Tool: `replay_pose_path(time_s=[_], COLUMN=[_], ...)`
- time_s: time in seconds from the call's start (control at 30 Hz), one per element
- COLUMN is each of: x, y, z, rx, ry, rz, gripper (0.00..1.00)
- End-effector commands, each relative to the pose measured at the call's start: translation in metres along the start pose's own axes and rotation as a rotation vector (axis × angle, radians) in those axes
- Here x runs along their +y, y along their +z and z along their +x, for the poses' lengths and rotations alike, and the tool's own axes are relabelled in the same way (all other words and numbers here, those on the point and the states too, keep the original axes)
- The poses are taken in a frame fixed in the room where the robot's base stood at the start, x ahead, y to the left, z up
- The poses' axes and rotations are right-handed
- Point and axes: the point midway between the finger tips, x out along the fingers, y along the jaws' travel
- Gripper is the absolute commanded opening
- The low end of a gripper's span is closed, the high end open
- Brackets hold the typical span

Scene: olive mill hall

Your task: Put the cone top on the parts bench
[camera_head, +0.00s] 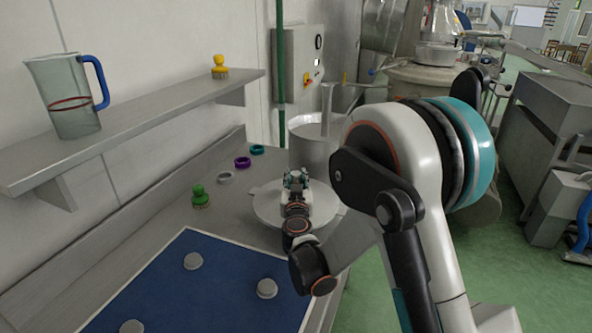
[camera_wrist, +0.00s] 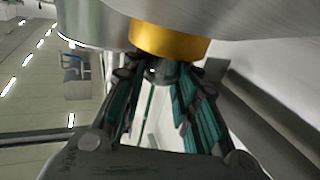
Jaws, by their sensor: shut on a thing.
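The cone top (camera_head: 270,204) looks like a wide, pale grey round piece beside the steel pot, over the right edge of the grey bench. In the wrist view its broad grey surface (camera_wrist: 240,18) fills the top, with a brass-coloured collar (camera_wrist: 170,40) below it. My gripper (camera_head: 296,178) is at the middle of the round piece. In the wrist view my gripper's fingers (camera_wrist: 160,75) close at the collar; the exact contact is partly hidden. The bench (camera_head: 215,215), which seems to be the parts bench, carries a blue mat (camera_head: 222,285). I cannot tell whether the cone top touches the bench.
Several grey discs lie on the blue mat. A green knob (camera_head: 200,196) and grey, purple and teal rings stand along the bench's back. A steel pot (camera_head: 313,145) stands behind my gripper. A shelf (camera_head: 130,130) holds a jug (camera_head: 70,95) and a yellow knob (camera_head: 219,68).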

Motion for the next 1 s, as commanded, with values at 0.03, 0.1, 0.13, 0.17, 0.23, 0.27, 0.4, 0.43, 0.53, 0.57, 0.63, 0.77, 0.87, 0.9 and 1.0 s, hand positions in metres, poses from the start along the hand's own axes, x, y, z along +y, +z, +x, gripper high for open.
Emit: replay_pose_path(time_s=[0.03, 0.1, 0.13, 0.17, 0.23, 0.27, 0.4, 0.43, 0.53, 0.57, 0.63, 0.77, 0.87, 0.9, 1.0], x=[0.0, 0.0, 0.0, 0.0, 0.0, 0.0, 0.0, 0.0, 0.0, 0.0, 0.0, 0.0, 0.0, 0.0, 0.0], y=[0.01, 0.017, 0.02, 0.022, 0.025, 0.025, 0.032, 0.035, 0.047, 0.051, 0.061, 0.069, 0.069, 0.068, 0.068], z=[0.0, 0.0, 0.0, 0.0, 0.0, 0.0, 0.0, 0.0, 0.0, 0.0, 0.0, 0.0, 0.0, 0.0, 0.0], rx=[0.0, 0.0, 0.0, 0.0, 0.0, 0.0, 0.0, 0.0, 0.0, 0.0, 0.0, 0.0, 0.0, 0.0, 0.0], ry=[0.0, 0.0, 0.0, 0.0, 0.0, 0.0, 0.0, 0.0, 0.0, 0.0, 0.0, 0.0, 0.0, 0.0, 0.0], rz=[-0.001, -0.001, -0.001, -0.001, -0.001, -0.001, -0.001, -0.001, -0.001, -0.001, -0.001, -0.001, -0.001, -0.001, -0.001], gripper=[0.0, 0.0, 0.0, 0.0, 0.0, 0.0, 0.0, 0.0, 0.0, 0.0, 0.0, 0.0, 0.0, 0.0, 0.0])
